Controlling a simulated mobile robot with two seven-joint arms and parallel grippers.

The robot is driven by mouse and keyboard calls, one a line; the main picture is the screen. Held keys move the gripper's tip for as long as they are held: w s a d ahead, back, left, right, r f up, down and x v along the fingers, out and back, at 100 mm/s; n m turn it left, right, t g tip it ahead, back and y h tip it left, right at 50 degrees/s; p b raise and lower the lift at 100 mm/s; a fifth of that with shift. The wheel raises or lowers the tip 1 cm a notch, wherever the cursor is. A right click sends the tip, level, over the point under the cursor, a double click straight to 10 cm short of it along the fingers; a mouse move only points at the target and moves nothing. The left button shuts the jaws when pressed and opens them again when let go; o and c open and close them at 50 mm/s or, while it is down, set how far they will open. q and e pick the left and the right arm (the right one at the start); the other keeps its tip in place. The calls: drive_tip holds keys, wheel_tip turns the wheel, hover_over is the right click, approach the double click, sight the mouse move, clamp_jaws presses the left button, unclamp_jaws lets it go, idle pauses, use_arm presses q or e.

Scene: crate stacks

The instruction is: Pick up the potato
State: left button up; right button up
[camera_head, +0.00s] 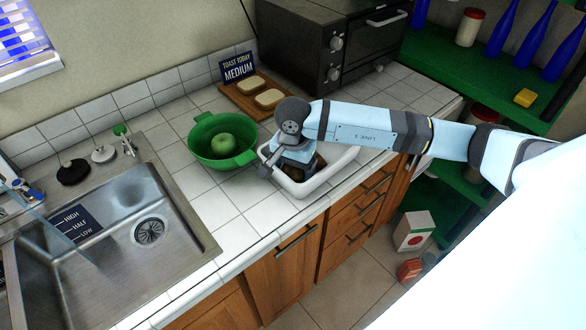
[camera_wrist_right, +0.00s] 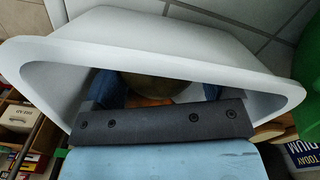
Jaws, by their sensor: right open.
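My right gripper (camera_head: 286,170) reaches down into a white tub (camera_head: 340,167) on the tiled counter. In the right wrist view its two dark blue fingers (camera_wrist_right: 158,92) stand apart inside the tub (camera_wrist_right: 180,35). A rounded olive-brown thing, which looks like the potato (camera_wrist_right: 152,85), lies between and beyond the fingers, partly hidden by the dark gripper bar. I cannot tell whether the fingers touch it. In the head view the hand and wrist hide most of the tub's inside. My left gripper is not in view.
A green colander (camera_head: 213,160) holding a green apple (camera_head: 223,143) stands just left of the tub. Behind are a board with bread slices (camera_head: 269,98) and a toaster oven (camera_head: 335,45). A steel sink (camera_head: 115,225) lies at left. The counter's front edge is close.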

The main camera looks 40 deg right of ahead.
drive_tip(key=shift+f, duration=0.3)
drive_tip(key=c, duration=0.7)
drive_tip(key=shift+r, duration=0.1)
